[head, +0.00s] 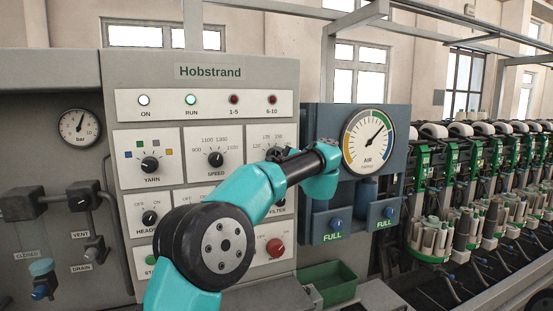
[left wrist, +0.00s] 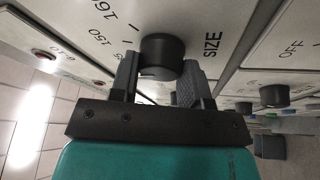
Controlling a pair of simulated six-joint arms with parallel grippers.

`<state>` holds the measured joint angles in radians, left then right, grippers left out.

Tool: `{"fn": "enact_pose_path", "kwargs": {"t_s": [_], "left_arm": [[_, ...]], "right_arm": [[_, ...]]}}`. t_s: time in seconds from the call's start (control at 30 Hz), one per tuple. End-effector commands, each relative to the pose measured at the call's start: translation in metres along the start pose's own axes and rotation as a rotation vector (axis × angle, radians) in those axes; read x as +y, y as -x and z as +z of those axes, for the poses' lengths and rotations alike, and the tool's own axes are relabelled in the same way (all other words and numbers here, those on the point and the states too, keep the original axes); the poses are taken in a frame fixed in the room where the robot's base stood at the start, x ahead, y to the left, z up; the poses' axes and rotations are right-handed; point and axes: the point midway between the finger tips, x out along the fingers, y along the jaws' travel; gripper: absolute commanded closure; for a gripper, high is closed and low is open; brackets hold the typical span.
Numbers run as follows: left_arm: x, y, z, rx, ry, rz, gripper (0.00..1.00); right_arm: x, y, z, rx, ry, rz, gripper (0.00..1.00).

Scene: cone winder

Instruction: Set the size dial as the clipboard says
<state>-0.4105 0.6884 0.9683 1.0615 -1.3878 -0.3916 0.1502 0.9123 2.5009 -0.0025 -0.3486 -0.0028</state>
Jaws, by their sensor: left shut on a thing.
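The size dial is a black round knob (left wrist: 162,55) on a pale panel. It fills the upper middle of the left wrist view, with the word SIZE to its right and numbers such as 150 to its left. My left gripper (left wrist: 160,78) has one finger on each side of the knob and is shut on it. In the head view my left gripper (head: 283,154) reaches the size panel (head: 262,133) and hides most of the knob. I cannot tell which number the dial points at. The clipboard and my right gripper are not in view.
The yarn dial (head: 150,164) and speed dial (head: 216,159) sit left of the size panel. A red knob (head: 275,248) is below my arm. The air gauge (head: 368,141) stands to the right. A green bin (head: 328,283) is low down, and winding spindles (head: 432,238) line the right.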

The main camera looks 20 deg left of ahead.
Motion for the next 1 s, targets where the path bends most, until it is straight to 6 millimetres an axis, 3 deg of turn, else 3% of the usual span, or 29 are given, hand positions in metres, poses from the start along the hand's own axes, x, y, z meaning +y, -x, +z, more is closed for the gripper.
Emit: {"fn": "enact_pose_path", "kwargs": {"t_s": [1.0], "left_arm": [[0.0041, -0.0007, -0.0017, 0.044, 0.845, -0.341, 0.81]], "right_arm": [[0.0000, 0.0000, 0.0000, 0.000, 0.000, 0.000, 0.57]]}}
